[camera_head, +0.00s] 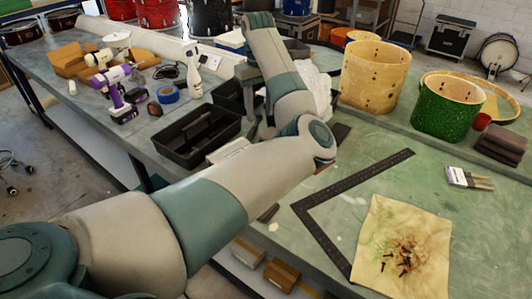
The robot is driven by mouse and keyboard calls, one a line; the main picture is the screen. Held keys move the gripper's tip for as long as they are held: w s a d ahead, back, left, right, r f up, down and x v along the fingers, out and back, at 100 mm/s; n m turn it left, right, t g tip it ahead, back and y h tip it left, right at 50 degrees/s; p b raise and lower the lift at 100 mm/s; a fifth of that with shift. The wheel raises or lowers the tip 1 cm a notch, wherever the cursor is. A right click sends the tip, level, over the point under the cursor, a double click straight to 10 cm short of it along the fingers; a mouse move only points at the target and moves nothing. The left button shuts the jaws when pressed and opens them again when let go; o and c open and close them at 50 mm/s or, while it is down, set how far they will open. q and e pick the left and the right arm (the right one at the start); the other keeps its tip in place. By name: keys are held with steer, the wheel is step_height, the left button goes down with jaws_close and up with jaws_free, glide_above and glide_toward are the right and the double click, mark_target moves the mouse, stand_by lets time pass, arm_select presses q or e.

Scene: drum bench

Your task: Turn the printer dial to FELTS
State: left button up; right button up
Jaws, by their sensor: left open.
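My left arm reaches in from the lower left, bends at the elbow near the middle of the bench and folds back. My left gripper (253,125) shows as dark parts beside the forearm, partly hidden by it. It is open, with nothing seen in it. A pale, boxy thing (227,151), possibly the printer, lies just below the gripper at the right edge of the black tray. My upper arm covers part of it. I cannot make out a dial or the word FELTS. My right gripper is not in view.
A black square (324,232), a stained cloth (405,250), a brush (468,178) and a green drum (446,107) are on the right.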

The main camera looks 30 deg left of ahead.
arm_select(q)
steer(key=shift+f, duration=0.1)
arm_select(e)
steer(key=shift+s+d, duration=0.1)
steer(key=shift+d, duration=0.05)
arm_select(q)
step_height(320, 180, down, 17)
steer(key=p, duration=0.4)
steer(key=shift+f, duration=0.1)
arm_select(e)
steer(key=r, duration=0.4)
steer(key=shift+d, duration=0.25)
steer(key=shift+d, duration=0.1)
